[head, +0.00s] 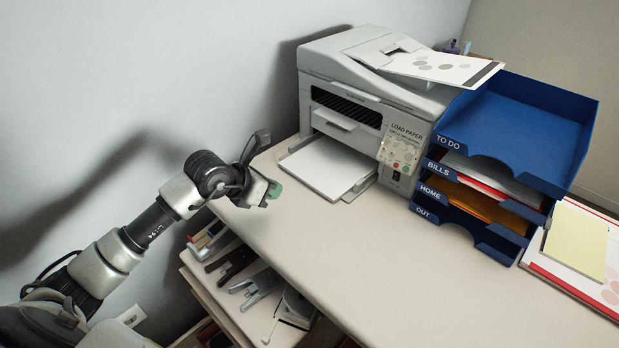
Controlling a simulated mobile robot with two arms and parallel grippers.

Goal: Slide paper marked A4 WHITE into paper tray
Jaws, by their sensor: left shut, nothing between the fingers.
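The grey-white printer (375,100) stands on the desk against the wall. Its paper tray (361,186) sticks out at the front, low down. White paper (328,166) lies in this tray, reaching out past the printer's front. I cannot read an A4 WHITE mark on any paper. My left gripper (273,190) is shut and empty, over the desk's left edge, to the left of the tray and apart from the paper. My right gripper is not in view.
Blue stacked letter trays (530,120) labelled TO DO, BILLS, HOME and OUT stand right of the printer. A printed sheet (440,68) lies on top of the printer. A shelf (225,290) with staplers is below the desk's left edge. The desk front (400,275) is clear.

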